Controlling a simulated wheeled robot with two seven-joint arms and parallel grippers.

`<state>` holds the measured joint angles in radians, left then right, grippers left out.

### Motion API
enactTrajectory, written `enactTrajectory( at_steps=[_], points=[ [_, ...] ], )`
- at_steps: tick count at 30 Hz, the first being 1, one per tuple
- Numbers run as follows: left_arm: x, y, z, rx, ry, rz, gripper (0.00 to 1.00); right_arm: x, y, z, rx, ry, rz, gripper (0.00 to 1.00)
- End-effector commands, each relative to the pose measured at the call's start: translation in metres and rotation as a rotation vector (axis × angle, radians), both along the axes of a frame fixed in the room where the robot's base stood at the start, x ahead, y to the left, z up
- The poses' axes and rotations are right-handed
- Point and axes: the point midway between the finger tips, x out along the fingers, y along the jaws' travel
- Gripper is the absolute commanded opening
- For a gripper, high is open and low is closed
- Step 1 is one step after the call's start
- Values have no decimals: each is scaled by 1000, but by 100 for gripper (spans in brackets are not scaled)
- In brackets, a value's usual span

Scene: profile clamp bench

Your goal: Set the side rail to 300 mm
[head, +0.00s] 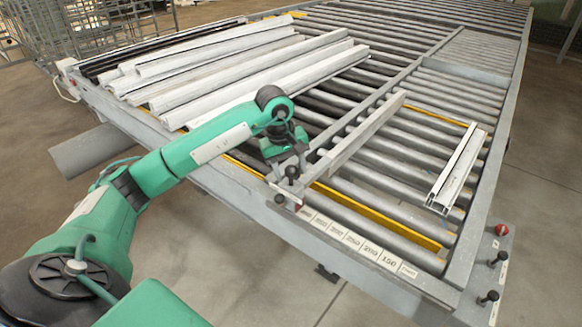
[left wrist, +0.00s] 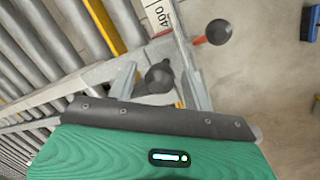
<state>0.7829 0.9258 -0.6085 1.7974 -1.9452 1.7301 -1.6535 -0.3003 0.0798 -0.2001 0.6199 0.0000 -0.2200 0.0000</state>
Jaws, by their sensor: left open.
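The side rail (head: 362,138) is a grey bar lying across the rollers, with its near end at the bench's front edge. A black clamp knob (head: 291,172) stands at that near end, and a second dark knob (head: 279,199) sits just in front of it. The scale (head: 354,240) of white number labels runs along the front edge to the right of the knobs. My left gripper (head: 287,163) is open at the rail's near end. In the left wrist view, its fingers (left wrist: 160,88) stand on either side of a black knob (left wrist: 160,74); contact cannot be told. A label reading 400 (left wrist: 165,15) is close by.
Several white profiles (head: 225,65) lie on the rollers at the back left. A short pale profile (head: 457,168) lies on the right. Yellow strips (head: 375,215) run between rollers. A corner plate (head: 490,275) with knobs and a red button is at the right front.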

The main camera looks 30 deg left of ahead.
Motion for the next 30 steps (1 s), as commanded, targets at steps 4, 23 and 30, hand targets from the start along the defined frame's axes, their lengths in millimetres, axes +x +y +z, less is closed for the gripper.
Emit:
enactTrajectory(
  at_steps=[4, 23, 30],
  points=[
    [1, -1, -9, 0, 1, 0, 51, 0, 0, 4, 0, 0, 0, 36],
    [1, -1, -12, 0, 0, -1, 0, 0, 0, 4, 0, 0, 0, 36],
    [1, -16, -15, -2, -2, -4, 0, 1, 3, -10, 3, -1, -1, 36]
  ],
)
